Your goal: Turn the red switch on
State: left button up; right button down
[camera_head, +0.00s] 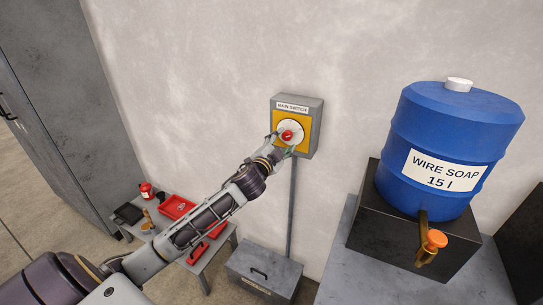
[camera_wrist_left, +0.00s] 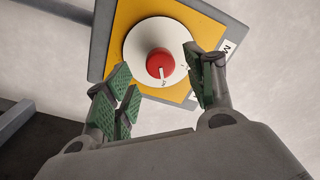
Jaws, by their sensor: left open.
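The red switch (camera_head: 287,135) is a round knob on a white dial with a yellow plate, set in a grey wall box (camera_head: 312,130) labelled as the main switch. In the left wrist view the red knob (camera_wrist_left: 160,64) shows near the top middle, with a white pointer mark on its lower side. My left gripper (camera_head: 283,144) is open at the box, just in front of the dial. In the left wrist view its green-padded fingers (camera_wrist_left: 160,86) stand apart on the lower left and right of the knob. Whether they touch it cannot be told. My right gripper is not in view.
A blue soap barrel (camera_head: 450,130) stands on a black box (camera_head: 375,235) at the right, with an orange-handled tap (camera_head: 432,243). A low table (camera_head: 218,250) with red trays (camera_head: 175,207) is below my left arm. A grey chest (camera_head: 263,270) stands under the switch box.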

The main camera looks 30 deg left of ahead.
pick_arm(q)
jog(key=s, duration=0.8)
jog(key=shift+d+f, duration=0.15)
jog(key=shift+d, duration=0.15)
dwell(0.6)
